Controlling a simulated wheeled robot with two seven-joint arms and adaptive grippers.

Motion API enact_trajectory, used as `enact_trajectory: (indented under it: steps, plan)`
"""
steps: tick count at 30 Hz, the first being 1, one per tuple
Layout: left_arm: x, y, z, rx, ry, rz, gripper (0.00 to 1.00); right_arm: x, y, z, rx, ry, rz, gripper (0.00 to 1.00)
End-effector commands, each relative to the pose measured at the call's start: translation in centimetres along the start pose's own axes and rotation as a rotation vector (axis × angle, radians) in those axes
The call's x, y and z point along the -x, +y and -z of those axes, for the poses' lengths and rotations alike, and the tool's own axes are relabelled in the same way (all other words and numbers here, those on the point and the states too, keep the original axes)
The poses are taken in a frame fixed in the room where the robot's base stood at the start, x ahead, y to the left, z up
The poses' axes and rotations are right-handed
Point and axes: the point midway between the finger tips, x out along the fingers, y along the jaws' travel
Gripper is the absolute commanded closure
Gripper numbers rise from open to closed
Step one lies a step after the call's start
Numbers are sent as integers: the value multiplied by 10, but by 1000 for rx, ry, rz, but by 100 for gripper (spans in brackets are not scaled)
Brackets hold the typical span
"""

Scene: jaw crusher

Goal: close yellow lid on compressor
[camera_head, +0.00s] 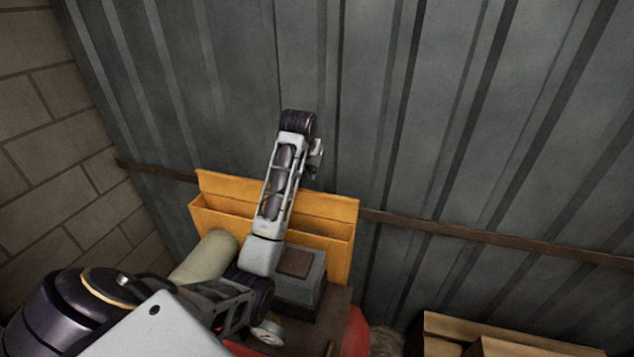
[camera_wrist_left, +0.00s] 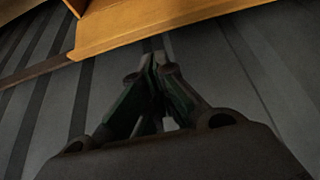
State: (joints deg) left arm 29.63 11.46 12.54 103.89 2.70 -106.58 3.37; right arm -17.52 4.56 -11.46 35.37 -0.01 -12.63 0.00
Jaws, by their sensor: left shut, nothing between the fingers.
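The yellow lid (camera_head: 343,240) stands raised, tilted up toward the metal wall, behind the grey compressor block (camera_head: 302,283). My left arm reaches across the front of the lid and hides part of its middle. My left gripper (camera_head: 316,158) shows only in part, beside the far end of the arm and above the lid's top edge. In the left wrist view the lid (camera_wrist_left: 150,28) crosses the top, and the shut, empty fingers (camera_wrist_left: 157,62) point toward its edge. I cannot tell whether they touch it. My right gripper is not in view.
A corrugated metal wall (camera_head: 450,120) with a brown rail (camera_head: 490,236) stands close behind the lid. A brick wall (camera_head: 40,130) is at the left. A beige cylinder (camera_head: 207,255) lies beside the compressor block. Cardboard boxes (camera_head: 450,328) stand at the lower right.

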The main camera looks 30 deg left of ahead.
Motion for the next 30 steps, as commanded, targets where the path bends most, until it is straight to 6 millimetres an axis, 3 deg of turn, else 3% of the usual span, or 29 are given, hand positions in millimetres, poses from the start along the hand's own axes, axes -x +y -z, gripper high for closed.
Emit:
enact_trajectory:
  steps: [10,30]
  plan:
    - [-16,0,0,0,-3,0,100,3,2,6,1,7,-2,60]
    - [-91,0,0,0,-3,0,100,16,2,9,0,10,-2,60]
